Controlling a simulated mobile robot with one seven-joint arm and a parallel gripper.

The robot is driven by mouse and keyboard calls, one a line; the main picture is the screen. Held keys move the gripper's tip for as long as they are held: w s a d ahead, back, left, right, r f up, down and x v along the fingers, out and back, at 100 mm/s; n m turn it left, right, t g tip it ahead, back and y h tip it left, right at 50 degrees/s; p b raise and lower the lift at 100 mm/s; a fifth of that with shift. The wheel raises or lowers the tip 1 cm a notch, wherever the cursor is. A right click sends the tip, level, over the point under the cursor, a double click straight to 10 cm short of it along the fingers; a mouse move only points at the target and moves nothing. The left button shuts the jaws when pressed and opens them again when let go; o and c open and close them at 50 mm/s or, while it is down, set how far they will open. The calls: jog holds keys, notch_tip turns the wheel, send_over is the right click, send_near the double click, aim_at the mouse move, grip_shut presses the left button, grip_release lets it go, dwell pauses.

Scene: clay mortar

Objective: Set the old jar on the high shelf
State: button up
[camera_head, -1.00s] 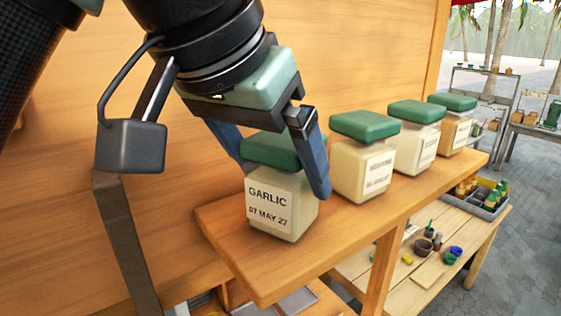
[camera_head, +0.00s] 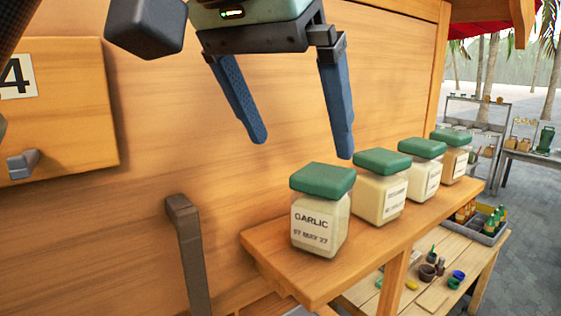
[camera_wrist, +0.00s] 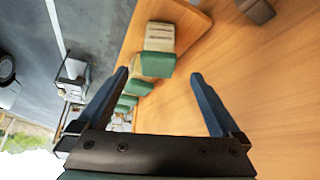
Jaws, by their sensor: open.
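A jar with a green lid, labelled "GARLIC 07 MAY 27" (camera_head: 321,222), stands upright at the near end of a wooden shelf (camera_head: 290,278). Three more green-lidded jars stand in a row behind it: the second jar (camera_head: 380,197), the third jar (camera_head: 421,172) and the far jar (camera_head: 453,163). Their labels are too small to read surely. My gripper (camera_head: 303,148) is open and empty, above and apart from the garlic jar. In the wrist view my gripper (camera_wrist: 160,78) is spread, with the garlic jar (camera_wrist: 160,38) beyond the fingers.
A wooden box marked 4 (camera_head: 85,110) with a grey handle is on the wall at left. A dark bracket (camera_head: 186,250) stands left of the shelf. Below right is a lower table (camera_head: 435,300) with small pots and a bottle crate (camera_head: 488,232).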

jog(key=w+d+r+t+h, duration=0.65)
jog(key=d+t, duration=0.25)
jog(key=t, duration=0.2)
jog(key=s+a+r+n+t+y, duration=0.1)
jog(key=s+a+n+t+y, duration=0.5)
jog(key=s+a+t+y, duration=0.4)
jog(key=s, duration=0.3)
jog(key=shift+s+a+t, duration=0.35)
jog(key=shift+t, duration=0.05)
